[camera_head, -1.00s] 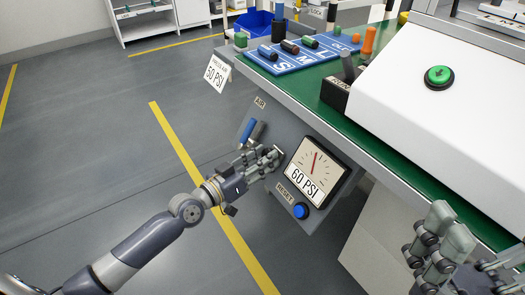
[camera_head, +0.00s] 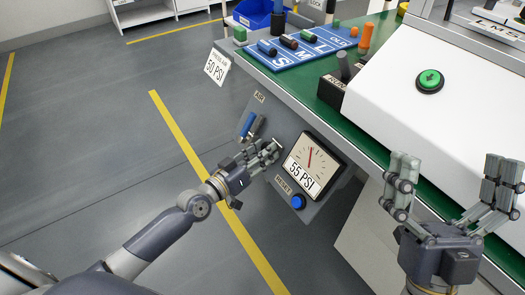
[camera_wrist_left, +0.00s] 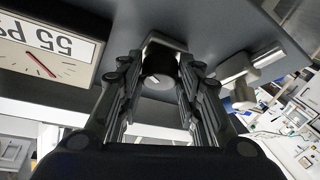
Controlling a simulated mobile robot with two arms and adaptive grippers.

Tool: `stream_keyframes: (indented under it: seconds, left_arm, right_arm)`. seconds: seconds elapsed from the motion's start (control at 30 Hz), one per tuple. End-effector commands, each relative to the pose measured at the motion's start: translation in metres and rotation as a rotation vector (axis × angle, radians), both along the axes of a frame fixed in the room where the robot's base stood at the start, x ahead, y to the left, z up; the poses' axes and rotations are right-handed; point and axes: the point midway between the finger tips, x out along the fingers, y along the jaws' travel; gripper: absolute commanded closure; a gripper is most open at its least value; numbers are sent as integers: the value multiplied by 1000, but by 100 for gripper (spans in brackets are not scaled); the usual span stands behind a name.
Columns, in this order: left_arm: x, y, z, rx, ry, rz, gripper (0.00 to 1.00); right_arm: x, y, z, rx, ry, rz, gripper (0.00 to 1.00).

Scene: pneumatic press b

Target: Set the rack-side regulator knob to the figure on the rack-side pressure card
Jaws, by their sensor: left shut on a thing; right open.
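The pressure card (camera_head: 216,68) hangs at the bench's left corner and reads 50 PSI. The gauge (camera_head: 310,163) on the grey panel reads 55 PSI; it also shows upside down in the left wrist view (camera_wrist_left: 45,45). The dark regulator knob (camera_wrist_left: 158,68) sits between my left gripper's fingers in the left wrist view, with a white mark on its face. In the head view my left gripper (camera_head: 270,153) hides the knob and is shut on it. My right gripper (camera_head: 454,165) is open and empty, in front of the white housing.
A blue AIR lever (camera_head: 248,125) stands up-left of my left gripper. A blue RESET button (camera_head: 298,202) is below the gauge. A green button (camera_head: 430,80) is on the white housing (camera_head: 455,125). Floor at left is clear.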

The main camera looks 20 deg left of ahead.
Motion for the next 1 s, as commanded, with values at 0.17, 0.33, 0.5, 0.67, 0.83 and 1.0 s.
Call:
stream_keyframes:
  seconds: [0.17, 0.33, 0.5, 0.67, 0.83, 1.0]
  left_arm:
    - [1, 1, 2, -2, -4, 3, 91]
    - [1, 1, 2, -1, -5, 3, 91]
    - [1, 1, 2, -1, -4, 3, 47]
    - [0, 1, 1, -1, -2, 2, 47]
    - [-1, 1, 0, 0, -1, 1, 47]
    - [-16, 8, 0, 2, 1, 1, 47]
  right_arm:
    - [2, 0, -1, -3, 9, -1, 0]
    - [1, 0, -1, -3, 8, -1, 0]
    - [1, 0, -1, -3, 9, 0, 0]
    - [1, 0, -1, -2, 8, 0, 0]
    - [1, 0, 0, -2, 5, -1, 0]
    - [1, 0, -1, -2, 6, -1, 0]
